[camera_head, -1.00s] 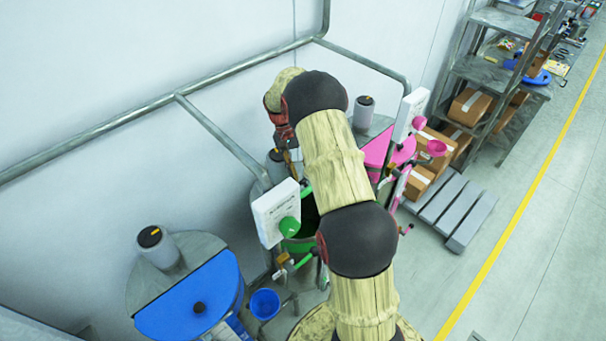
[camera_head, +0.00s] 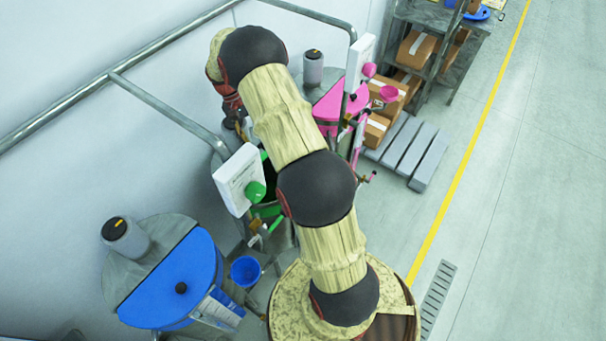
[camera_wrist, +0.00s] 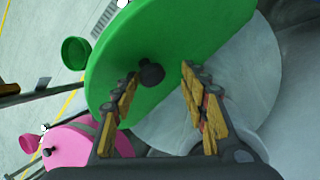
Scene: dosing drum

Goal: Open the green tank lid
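The green lid (camera_wrist: 185,30) fills the upper middle of the wrist view, a flat half-round plate with a black knob (camera_wrist: 151,73). Its straight edge borders the grey half of the tank top (camera_wrist: 245,85). My gripper (camera_wrist: 160,75) is open, its yellow fingers apart with the knob in the gap near the fingertips; contact cannot be told. In the head view the green tank (camera_head: 267,211) is mostly hidden behind my arm and a white box. A dark area like an opening shows above its green front, and the lid itself is hidden there.
A white box (camera_head: 238,179) with a green cup stands in front of the green tank. The blue-lidded tank (camera_head: 185,285) is at left, the pink-lidded tank (camera_head: 345,100) behind at right. Grey pipe rails run along the wall.

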